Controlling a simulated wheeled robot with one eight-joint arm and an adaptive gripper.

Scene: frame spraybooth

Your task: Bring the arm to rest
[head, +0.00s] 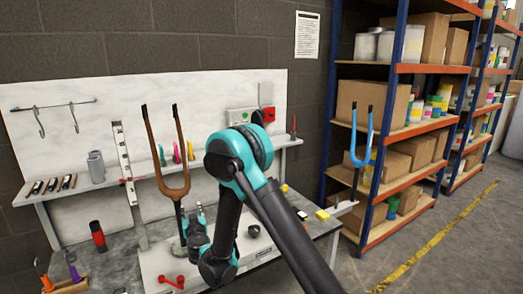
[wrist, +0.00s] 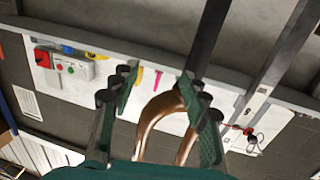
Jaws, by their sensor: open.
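My gripper (head: 196,222) is in front of the wall bench, low beside the stem of a copper-brown fork. In the wrist view my gripper (wrist: 165,92) has its two dark green fingers spread apart. The copper fork (head: 170,188) stands upright with its two dark-tipped legs upward and its dark stem downward. It also shows in the wrist view (wrist: 148,122), upside down, close to the fingers and partly hidden by the right one. I cannot tell whether they touch. My arm bends above the bench, its elbow high and to the right of the fork.
A blue fork (head: 361,150) stands upright at the bench's right end, before the shelves (head: 415,128). The bench (head: 120,262) holds a red tool (head: 172,281), a red-and-black cylinder (head: 98,236) and other small items. A narrow ledge (head: 85,187) runs along the white backboard. The floor at right is clear.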

